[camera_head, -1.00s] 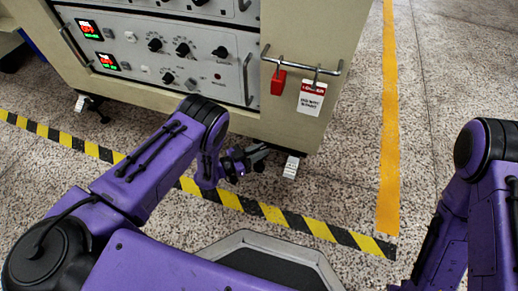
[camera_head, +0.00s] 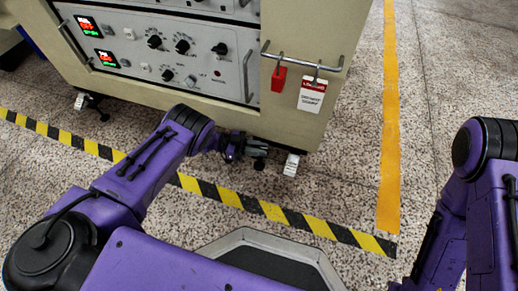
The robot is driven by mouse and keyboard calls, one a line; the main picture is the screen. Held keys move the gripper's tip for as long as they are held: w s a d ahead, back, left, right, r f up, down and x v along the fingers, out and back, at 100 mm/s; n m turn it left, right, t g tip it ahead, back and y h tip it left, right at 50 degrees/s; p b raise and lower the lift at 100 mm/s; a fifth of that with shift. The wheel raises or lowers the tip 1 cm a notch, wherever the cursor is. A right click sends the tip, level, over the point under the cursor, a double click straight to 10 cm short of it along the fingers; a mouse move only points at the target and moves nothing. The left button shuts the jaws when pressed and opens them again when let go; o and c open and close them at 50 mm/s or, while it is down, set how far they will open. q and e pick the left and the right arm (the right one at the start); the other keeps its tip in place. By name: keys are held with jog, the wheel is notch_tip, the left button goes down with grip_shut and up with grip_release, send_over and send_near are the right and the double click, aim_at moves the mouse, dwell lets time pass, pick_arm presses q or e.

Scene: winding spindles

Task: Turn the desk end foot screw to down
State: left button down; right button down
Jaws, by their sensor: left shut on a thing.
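A beige cabinet (camera_head: 290,123) stands on the speckled floor. Under its lower front edge, near the right corner, a dark foot screw (camera_head: 259,164) shows just below my left gripper (camera_head: 259,148). My left gripper is low at the cabinet's bottom edge and is shut on the foot screw. Its fingers and the cabinet hide most of the screw, so its height and floor contact are hard to tell. My right arm is at the right edge, and its gripper is out of the picture.
Another foot (camera_head: 97,105) shows at the cabinet's left. Striped tape (camera_head: 270,210) crosses clear floor in front.

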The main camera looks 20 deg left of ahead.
jog(key=shift+w, duration=0.1)
dwell(0.4)
pick_arm(q)
jog(key=c, duration=1.1)
grip_release()
jog(key=shift+a, duration=0.15)
pick_arm(e)
jog(key=s+a+r+p, duration=0.1)
jog(key=s+r+g, duration=0.1)
jog(key=shift+s+a+g+y+p, duration=0.3)
jog(key=shift+a+p, duration=0.1)
pick_arm(q)
jog(key=a, duration=0.7)
jog(key=s+a, duration=0.1)
jog(key=a, duration=0.2)
jog(key=shift+a, duration=0.2)
